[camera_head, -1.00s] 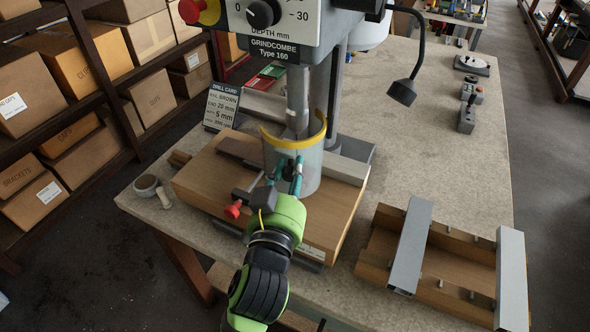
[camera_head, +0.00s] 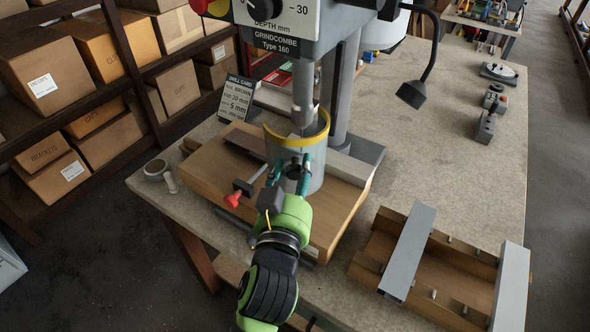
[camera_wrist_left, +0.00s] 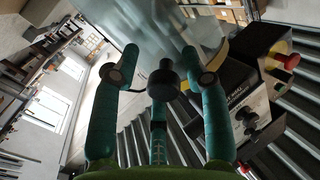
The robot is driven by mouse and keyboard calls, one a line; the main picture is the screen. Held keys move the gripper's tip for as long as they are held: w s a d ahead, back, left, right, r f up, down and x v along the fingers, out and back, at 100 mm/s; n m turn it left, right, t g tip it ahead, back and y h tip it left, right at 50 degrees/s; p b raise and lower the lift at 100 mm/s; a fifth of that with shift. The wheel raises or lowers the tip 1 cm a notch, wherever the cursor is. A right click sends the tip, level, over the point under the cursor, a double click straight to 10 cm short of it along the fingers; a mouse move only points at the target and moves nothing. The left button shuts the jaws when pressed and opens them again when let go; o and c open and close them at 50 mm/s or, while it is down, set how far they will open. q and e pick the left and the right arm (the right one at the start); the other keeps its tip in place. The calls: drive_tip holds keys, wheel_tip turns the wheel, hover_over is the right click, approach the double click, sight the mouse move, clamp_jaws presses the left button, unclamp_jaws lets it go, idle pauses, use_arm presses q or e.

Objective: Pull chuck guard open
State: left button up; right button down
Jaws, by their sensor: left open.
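The chuck guard (camera_head: 316,158) is a clear, greyish curved shield with a yellow rim. It stands around the front of the drill chuck (camera_head: 303,112), above the wooden block. My left gripper (camera_head: 293,173) is at the guard's front, its teal fingers open. In the left wrist view, a black round knob (camera_wrist_left: 165,80) on a stem lies between the spread fingertips, with space on both sides. The clear guard (camera_wrist_left: 160,30) fills the area beyond it. Whether any finger touches the guard cannot be told. My right gripper is not in view.
A red-knobbed clamp handle (camera_head: 233,198) sticks out left of my gripper. A wooden jig with grey bars (camera_head: 408,250) lies at the right. A lamp (camera_head: 411,92) hangs behind it. A drill card (camera_head: 235,95) and a cup (camera_head: 155,168) stand at the left.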

use_arm(q)
drive_tip(key=shift+r, duration=0.15)
drive_tip(key=s, duration=0.7)
drive_tip(key=shift+s+a, duration=0.2)
drive_tip(key=shift+a, duration=0.25)
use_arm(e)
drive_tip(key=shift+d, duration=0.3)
